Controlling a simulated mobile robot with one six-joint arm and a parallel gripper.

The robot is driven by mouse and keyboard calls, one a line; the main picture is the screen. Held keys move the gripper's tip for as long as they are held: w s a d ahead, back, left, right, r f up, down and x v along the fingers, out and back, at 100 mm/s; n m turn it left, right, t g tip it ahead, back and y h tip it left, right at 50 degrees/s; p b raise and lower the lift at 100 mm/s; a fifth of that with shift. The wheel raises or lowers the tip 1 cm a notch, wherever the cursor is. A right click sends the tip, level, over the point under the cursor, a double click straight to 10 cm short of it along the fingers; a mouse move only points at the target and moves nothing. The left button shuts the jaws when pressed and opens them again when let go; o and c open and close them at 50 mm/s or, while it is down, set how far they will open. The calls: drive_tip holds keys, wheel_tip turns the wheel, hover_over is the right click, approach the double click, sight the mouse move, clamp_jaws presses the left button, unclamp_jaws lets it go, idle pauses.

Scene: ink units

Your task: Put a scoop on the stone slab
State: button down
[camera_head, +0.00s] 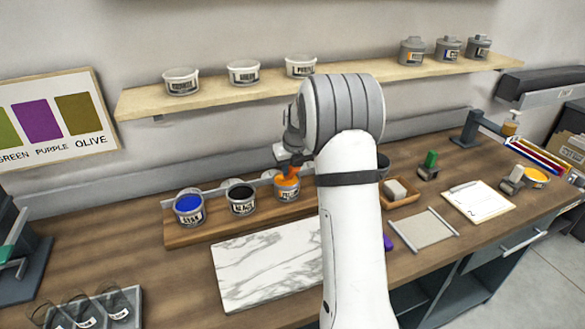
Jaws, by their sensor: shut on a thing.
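My gripper (287,159) is at the back middle, shut on an orange-handled tool (289,174), which seems to be the scoop. The tool points down into or just over an open can with yellow-orange ink (287,190); its lower end is hidden there. Cans of blue ink (188,209) and black ink (241,200) stand to the left on the same wooden board (215,228). The stone slab (262,265), white with grey veins, lies flat and bare in front of the board. My arm covers its right end.
A wall shelf (220,90) with white tubs and grey jars runs above the cans. Right of my arm are a wooden tray (402,200), a grey plate (424,234) and a clipboard (478,202). A tray of glasses (95,312) sits at front left.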

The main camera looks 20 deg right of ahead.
drive_tip(key=shift+r+p, duration=2.3)
drive_tip(key=shift+r, duration=1.25)
drive_tip(key=shift+f, duration=0.1)
